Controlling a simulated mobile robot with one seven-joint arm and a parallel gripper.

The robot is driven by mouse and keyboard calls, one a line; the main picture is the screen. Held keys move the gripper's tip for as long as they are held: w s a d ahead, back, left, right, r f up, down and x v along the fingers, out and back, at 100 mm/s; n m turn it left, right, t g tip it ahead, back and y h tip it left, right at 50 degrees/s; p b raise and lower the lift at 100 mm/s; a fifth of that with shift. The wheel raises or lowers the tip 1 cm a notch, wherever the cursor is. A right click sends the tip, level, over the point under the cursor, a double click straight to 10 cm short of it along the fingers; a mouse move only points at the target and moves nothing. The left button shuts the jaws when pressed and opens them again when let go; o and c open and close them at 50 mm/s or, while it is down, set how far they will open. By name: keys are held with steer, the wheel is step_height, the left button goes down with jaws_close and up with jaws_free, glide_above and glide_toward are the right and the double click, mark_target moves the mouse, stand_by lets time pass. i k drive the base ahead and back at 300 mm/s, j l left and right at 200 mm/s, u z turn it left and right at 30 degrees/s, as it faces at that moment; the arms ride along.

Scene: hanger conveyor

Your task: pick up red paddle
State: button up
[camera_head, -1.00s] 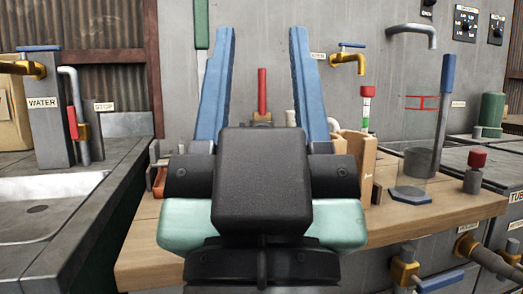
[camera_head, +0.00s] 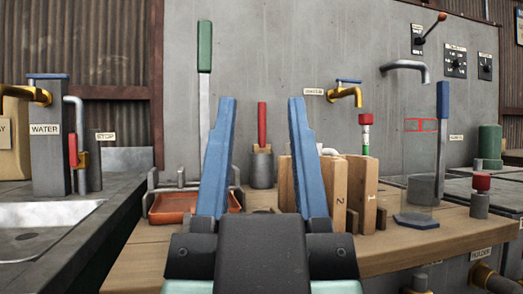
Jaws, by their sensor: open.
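The likely red paddle, an upright red handle (camera_head: 262,124) with a wooden part below it, stands in a grey cup-like holder (camera_head: 262,172) at the back of the wooden bench. Its lower end is hidden in the holder. My gripper (camera_head: 261,104) is open and empty, with its two blue fingers pointing forward. In the picture the red handle shows midway between the fingers, beyond them and apart from both.
Numbered wooden blocks (camera_head: 335,195) stand just right of the fingers. A reddish-brown tray (camera_head: 172,206) and a green-handled tool (camera_head: 204,50) are at left. A clear vessel (camera_head: 420,160) and a blue-handled tool (camera_head: 442,100) stand at right. The bench front is clear.

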mark_target(262, 147)
steer(key=i+l+u, duration=0.15)
steer(key=l, duration=0.4)
steer(key=i+l+u, duration=0.2)
steer(key=l, duration=0.4)
steer(key=l+u, duration=0.15)
steer(key=l, duration=0.45)
steer(key=u, duration=0.25)
